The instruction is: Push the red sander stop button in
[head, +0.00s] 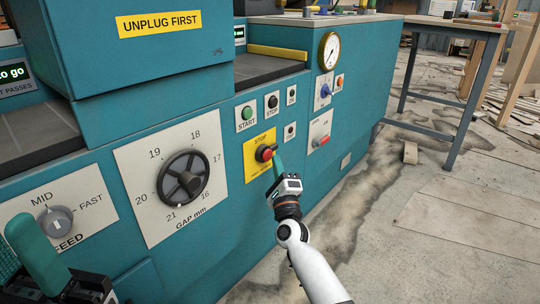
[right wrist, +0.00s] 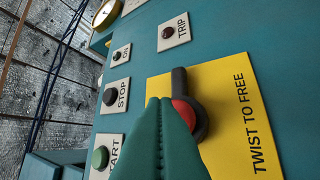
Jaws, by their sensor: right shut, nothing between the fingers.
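The red sander stop button (head: 263,153) sits in a dark collar on a yellow plate (head: 251,167) on the teal machine's front. In the right wrist view the red button (right wrist: 184,112) is partly hidden behind my fingers. My right gripper (head: 275,160) is shut and empty, its green fingertips right at the button's right side in the head view. In the right wrist view the fingertips (right wrist: 160,101) overlap the button's edge; I cannot tell whether they touch it. My left gripper (head: 22,250) is at the lower left corner, its green fingers apart, partly cut off by the frame.
Green START (head: 247,113) and black STOP (head: 272,102) buttons sit just above the yellow plate. A TRIP lamp (right wrist: 171,33), a black handwheel (head: 183,177) and a red-handled switch (head: 319,141) are nearby. Open floor and a bench (head: 448,28) lie to the right.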

